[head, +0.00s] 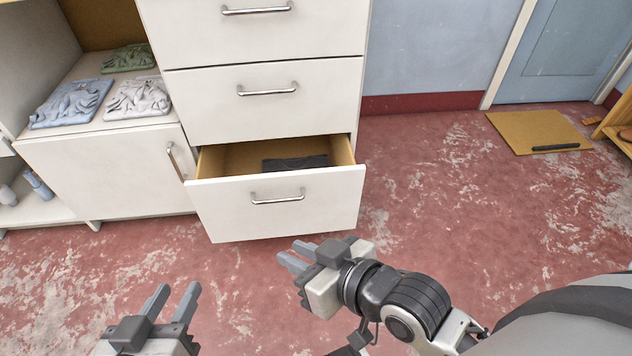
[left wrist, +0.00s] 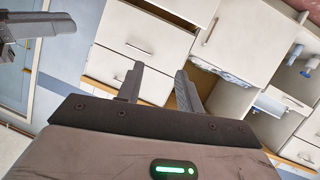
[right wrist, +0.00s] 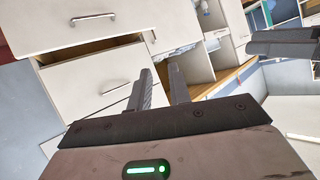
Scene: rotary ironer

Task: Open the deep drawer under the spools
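The bottom drawer (head: 275,205) of a white cabinet is pulled part way out. Its wooden inside shows, with a dark flat thing (head: 295,163) lying in it. Its metal bar handle (head: 277,197) is free of both grippers. The drawer front also shows in the right wrist view (right wrist: 80,95). My right gripper (head: 289,254) is open and empty, nearer to me than the drawer front and apart from it. My left gripper (head: 177,290) is open and empty, low and further left. I cannot make out any spools.
Two shut drawers (head: 265,95) (head: 250,30) sit above. A shut cupboard door (head: 105,170) is at left, below a shelf with folded cloths (head: 70,103). Red floor (head: 440,220) is clear at right, up to a tan board (head: 530,128) by a blue door (head: 570,50).

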